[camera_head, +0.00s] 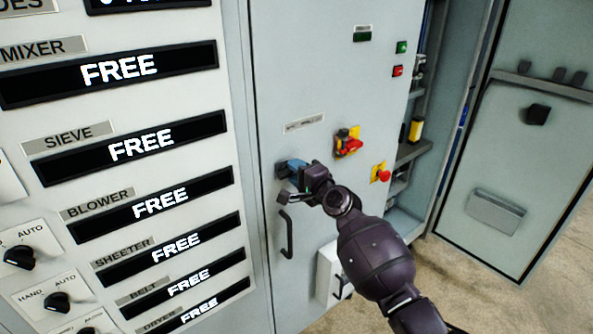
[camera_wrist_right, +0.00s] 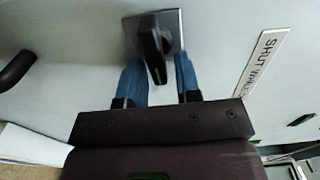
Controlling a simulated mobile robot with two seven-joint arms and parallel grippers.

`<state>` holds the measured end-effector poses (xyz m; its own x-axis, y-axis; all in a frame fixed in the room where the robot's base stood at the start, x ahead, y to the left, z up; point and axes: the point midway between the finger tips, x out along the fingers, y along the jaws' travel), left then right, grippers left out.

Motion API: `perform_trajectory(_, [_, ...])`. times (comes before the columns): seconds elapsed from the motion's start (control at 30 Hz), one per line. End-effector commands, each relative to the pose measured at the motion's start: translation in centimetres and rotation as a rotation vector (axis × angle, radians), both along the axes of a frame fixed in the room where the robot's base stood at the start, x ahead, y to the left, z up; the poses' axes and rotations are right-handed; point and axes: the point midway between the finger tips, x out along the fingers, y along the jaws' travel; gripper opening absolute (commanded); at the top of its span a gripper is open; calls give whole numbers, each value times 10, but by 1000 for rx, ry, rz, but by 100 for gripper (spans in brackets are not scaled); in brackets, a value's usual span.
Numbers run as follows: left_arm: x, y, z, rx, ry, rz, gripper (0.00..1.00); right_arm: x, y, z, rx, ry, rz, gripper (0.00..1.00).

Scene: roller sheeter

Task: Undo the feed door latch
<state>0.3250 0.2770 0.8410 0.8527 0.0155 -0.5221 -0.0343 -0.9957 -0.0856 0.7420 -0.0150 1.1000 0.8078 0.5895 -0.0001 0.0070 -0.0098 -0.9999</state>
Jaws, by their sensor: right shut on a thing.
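The feed door latch is a black turn handle (camera_wrist_right: 152,48) on a metal plate on a grey cabinet door (camera_head: 330,90). In the wrist view, the two blue fingers of my right gripper (camera_wrist_right: 160,75) are on either side of the handle, shut on it. In the head view my right gripper (camera_head: 290,170) is against the door's left side and hides most of the latch. The door appears closed against its frame. My left gripper is not in view.
A black pull handle (camera_head: 286,234) is below the latch. A red and yellow rotary switch (camera_head: 348,142) and a red stop button (camera_head: 381,173) are to the right. A white box (camera_head: 328,278) juts out lower down. Another cabinet door (camera_head: 510,150) stands open at far right.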

Motion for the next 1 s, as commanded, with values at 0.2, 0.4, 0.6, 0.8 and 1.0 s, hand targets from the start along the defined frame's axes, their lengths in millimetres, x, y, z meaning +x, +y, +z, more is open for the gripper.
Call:
perform_trajectory(0.2, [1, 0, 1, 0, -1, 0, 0, 0, -1, 0, 22, 15, -2, 7])
perform_trajectory(0.4, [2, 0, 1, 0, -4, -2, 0, 0, -1, 0, 24, 16, -2, 7])
perform_trajectory(0.6, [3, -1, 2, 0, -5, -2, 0, 0, -1, 0, 23, 16, -2, 37])
perform_trajectory(0.8, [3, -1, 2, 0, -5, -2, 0, 0, -1, 0, 22, 15, -1, 39])
perform_trajectory(1.0, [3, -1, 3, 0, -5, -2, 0, -3, -3, -1, 23, 16, -1, 39])
